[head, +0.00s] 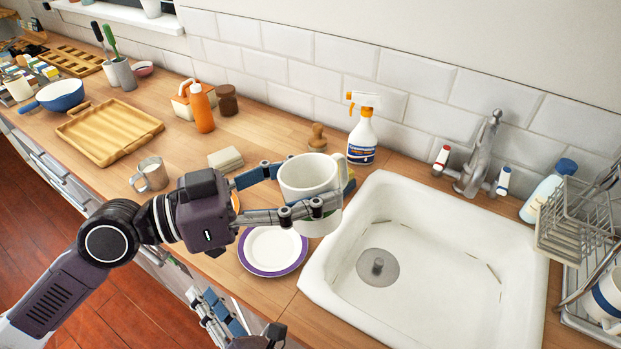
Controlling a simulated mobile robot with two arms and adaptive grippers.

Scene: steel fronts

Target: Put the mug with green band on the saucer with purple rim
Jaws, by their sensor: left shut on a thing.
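The white mug (306,178) is held up in the air by my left gripper (318,192), whose fingers are shut around its body. A little green shows low on the mug, mostly hidden by the near finger. The saucer with purple rim (272,270) lies flat and empty on the wooden counter beside the sink. The mug is above and to the right of it in the picture, near the sink's left rim. My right gripper (217,312) is low at the bottom edge, by the counter front; its finger opening is unclear.
The white sink (440,270) with its tap (477,160) is right of the saucer. A dish rack (578,225) stands far right. A metal mug (151,174), a sponge (226,159) and a spray bottle (362,137) stand behind. An orange-edged item is mostly hidden behind my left gripper.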

